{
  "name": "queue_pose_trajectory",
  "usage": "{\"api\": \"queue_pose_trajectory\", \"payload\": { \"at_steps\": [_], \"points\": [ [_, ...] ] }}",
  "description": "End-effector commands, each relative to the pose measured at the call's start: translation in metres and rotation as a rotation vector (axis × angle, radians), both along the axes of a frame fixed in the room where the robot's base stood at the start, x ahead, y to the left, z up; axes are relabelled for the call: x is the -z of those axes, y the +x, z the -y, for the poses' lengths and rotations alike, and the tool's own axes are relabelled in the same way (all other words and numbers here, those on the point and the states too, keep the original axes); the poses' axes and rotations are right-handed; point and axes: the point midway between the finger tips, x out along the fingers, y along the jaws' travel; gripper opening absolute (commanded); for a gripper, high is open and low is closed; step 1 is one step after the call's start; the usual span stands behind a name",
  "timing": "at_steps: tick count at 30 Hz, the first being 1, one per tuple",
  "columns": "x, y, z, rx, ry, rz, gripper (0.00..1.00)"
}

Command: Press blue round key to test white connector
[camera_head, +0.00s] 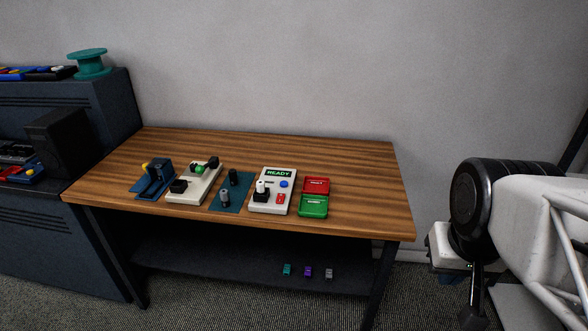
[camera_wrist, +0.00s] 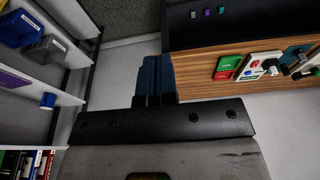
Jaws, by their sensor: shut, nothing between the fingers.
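The tester (camera_head: 254,206) is a white box on the wooden table, and its screen reads READY. The blue round key (camera_head: 284,184) is on its top right, below the screen. The white connector (camera_head: 262,187) stands upright in a black socket (camera_head: 261,197) left of the key. Whether the key is pressed cannot be told.
A red tray (camera_head: 316,184) and a green tray (camera_head: 313,206) sit right of the tester. A blue mat (camera_head: 229,203) with two posts, a white fixture (camera_head: 207,186) and a blue stand (camera_head: 155,184) are left of it. Small connectors (camera_head: 308,272) lie on the lower shelf.

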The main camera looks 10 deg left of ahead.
Motion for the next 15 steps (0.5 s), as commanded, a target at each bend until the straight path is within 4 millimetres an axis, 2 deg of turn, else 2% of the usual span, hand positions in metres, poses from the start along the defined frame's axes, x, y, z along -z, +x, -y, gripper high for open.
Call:
{"api": "queue_pose_trajectory", "payload": {
  "at_steps": [8,15],
  "points": [
    [-0.009,0.032,-0.003,0.009,-0.037,-0.019,0.00],
    [-0.019,0.078,-0.011,0.024,-0.090,-0.034,0.00]
  ]
}}
